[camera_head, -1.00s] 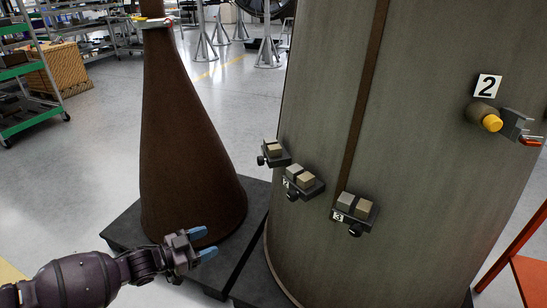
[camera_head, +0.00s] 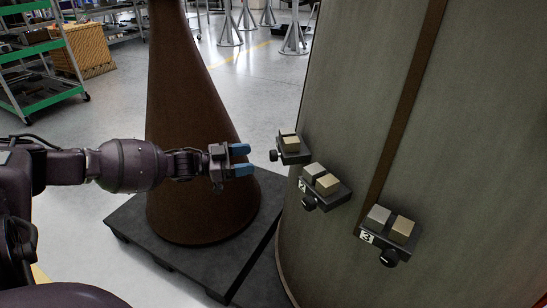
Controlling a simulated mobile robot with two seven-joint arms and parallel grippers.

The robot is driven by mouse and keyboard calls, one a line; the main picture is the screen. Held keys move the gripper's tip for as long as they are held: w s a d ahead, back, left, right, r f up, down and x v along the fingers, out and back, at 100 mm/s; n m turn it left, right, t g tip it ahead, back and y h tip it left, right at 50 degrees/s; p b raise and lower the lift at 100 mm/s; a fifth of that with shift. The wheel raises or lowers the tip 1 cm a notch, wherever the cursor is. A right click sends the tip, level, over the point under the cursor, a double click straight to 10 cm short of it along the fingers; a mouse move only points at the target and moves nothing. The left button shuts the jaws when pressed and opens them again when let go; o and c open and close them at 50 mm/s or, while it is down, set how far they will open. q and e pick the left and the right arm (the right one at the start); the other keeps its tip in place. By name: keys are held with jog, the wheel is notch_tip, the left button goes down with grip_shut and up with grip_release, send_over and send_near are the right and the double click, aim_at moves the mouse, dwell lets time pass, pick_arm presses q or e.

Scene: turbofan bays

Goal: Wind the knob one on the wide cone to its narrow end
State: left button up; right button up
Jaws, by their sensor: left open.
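The wide cone (camera_head: 345,110) is the large grey-green body on the right, with a brown vertical strip. Three dark brackets with pale blocks stick out low on its left side. The leftmost bracket (camera_head: 292,152) shows no readable number and carries a small black knob (camera_head: 273,155) on its left end. The other two are marked 2 (camera_head: 323,186) and 3 (camera_head: 389,235), with black knobs below. My left gripper (camera_head: 247,160) is open and empty, its blue fingertips pointing right, a short gap left of the leftmost knob. My right gripper is not in view.
A narrow brown cone (camera_head: 190,110) stands behind my left gripper on a dark pallet (camera_head: 135,222). Green-edged shelving (camera_head: 45,95) and a wooden crate (camera_head: 85,45) are at the back left. Grey stands are at the top. The floor between is clear.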

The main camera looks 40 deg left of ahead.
aim_at(271, 156)
pick_arm(q)
jog(key=b+x, duration=0.1)
jog(key=x, duration=0.6)
jog(key=shift+w+f+b, duration=0.1)
jog(key=shift+w+b, duration=0.05)
jog(key=shift+b, duration=0.2)
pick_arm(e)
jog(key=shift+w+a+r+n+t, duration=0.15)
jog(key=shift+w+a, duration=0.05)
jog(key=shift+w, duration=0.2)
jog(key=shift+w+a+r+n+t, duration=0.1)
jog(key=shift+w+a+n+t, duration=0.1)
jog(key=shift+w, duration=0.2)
pick_arm(q)
jog(key=shift+c, duration=0.2)
jog(key=c, duration=0.9)
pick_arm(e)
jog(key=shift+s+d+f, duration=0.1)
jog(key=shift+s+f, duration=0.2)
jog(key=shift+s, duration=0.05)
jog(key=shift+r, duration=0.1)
